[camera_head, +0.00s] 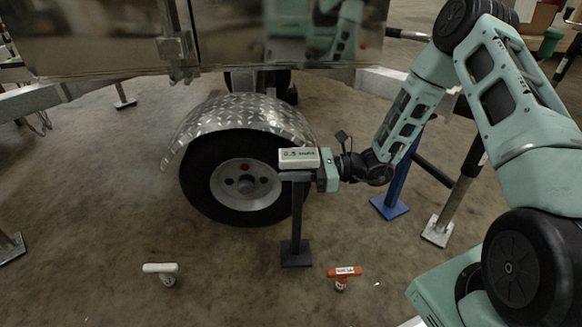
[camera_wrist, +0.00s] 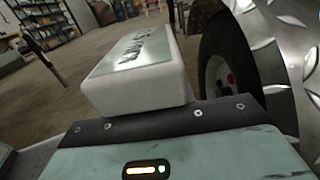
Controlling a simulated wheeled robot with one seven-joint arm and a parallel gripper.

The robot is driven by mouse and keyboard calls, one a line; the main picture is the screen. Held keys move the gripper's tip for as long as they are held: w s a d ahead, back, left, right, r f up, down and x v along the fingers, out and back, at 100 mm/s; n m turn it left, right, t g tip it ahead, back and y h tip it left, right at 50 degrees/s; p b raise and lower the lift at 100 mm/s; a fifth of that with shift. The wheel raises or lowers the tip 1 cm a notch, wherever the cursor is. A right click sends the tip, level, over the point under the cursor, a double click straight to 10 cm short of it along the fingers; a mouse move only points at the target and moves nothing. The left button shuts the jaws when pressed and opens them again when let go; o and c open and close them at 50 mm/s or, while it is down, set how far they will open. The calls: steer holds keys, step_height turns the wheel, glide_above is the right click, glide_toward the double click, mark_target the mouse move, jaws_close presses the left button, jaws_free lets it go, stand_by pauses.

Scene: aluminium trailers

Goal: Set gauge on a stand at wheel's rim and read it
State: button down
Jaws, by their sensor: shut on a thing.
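A white box-shaped gauge (camera_head: 299,158) with a labelled top is at the tip of my gripper (camera_head: 318,170). My gripper is shut on it, and the white gauge (camera_wrist: 140,85) fills the middle of the wrist view beyond the dark finger edge (camera_wrist: 165,122). A dark stand (camera_head: 296,222) with a square foot rises right under the gauge. I cannot tell whether the gauge touches the stand's top. The wheel (camera_head: 222,203), with a black tyre and pale hub with coloured nuts, is just left of the stand. The wheel also shows in the wrist view (camera_wrist: 228,45).
A shiny tread-plate fender (camera_head: 235,112) arches over the wheel. A white T-shaped item (camera_head: 160,268) and an orange-topped item (camera_head: 344,272) stand on the floor in front. A blue post's foot (camera_head: 389,207) and a grey-footed post (camera_head: 437,230) are at right.

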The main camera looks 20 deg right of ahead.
steer(key=shift+f+b, duration=0.85)
steer(key=shift+f, duration=1)
steer(key=c, duration=1.2)
jaws_free()
steer(key=shift+f, duration=0.15)
steer(key=shift+o, duration=0.2)
steer(key=shift+d+r, duration=0.15)
steer(key=shift+r, duration=0.05)
steer(key=p+v, duration=0.5)
steer(key=v, duration=0.6)
steer(key=shift+s+d+p, duration=0.2)
steer(key=shift+d+p, duration=0.1)
steer(key=shift+p, duration=0.05)
